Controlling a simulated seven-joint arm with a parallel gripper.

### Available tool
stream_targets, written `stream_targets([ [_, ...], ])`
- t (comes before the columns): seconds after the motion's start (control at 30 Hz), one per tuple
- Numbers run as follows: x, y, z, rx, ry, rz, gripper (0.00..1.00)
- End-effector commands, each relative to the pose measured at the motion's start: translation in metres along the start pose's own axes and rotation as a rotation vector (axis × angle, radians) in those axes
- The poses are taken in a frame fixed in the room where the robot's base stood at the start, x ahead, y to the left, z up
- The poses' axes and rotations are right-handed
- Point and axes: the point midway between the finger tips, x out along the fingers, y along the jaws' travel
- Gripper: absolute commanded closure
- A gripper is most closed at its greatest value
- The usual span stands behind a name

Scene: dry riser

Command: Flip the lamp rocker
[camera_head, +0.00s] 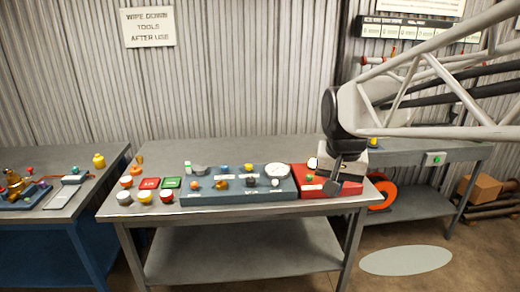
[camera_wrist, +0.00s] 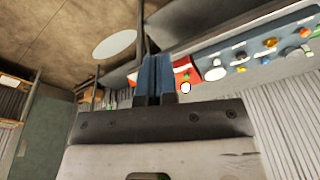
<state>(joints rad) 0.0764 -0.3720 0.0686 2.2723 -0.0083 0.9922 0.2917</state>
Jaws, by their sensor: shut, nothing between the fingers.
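A red box (camera_head: 302,190) sits at the right end of the middle workbench. A small green part (camera_head: 309,178) shows on its top. A pale round lamp-like dome (camera_head: 312,163) stands just behind it, partly beside my gripper. My gripper (camera_head: 332,188) points down over the right part of the red box and hides some of its top. Its fingers are shut with nothing between them. I cannot tell whether they touch the box. In the wrist view, the closed fingers (camera_wrist: 157,60) cover part of the red box (camera_wrist: 182,72). I cannot make out the lamp rocker itself.
A long blue-grey panel (camera_head: 205,199) with several knobs and a white gauge (camera_head: 276,171) lies left of the red box. Red and green blocks and several coloured buttons stand farther left. A side table (camera_head: 440,147) carries a green switch. The bench's front edge (camera_head: 240,212) is clear.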

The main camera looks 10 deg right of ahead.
Motion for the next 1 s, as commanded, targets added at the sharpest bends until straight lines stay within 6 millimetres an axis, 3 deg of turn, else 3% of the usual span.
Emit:
stream_targets([
  [0.47,0.000,-0.007,-0.095,0.188,-0.026,0.016,1.00],
  [1.0,0.016,-0.005,-0.201,0.402,-0.052,0.036,1.00],
])
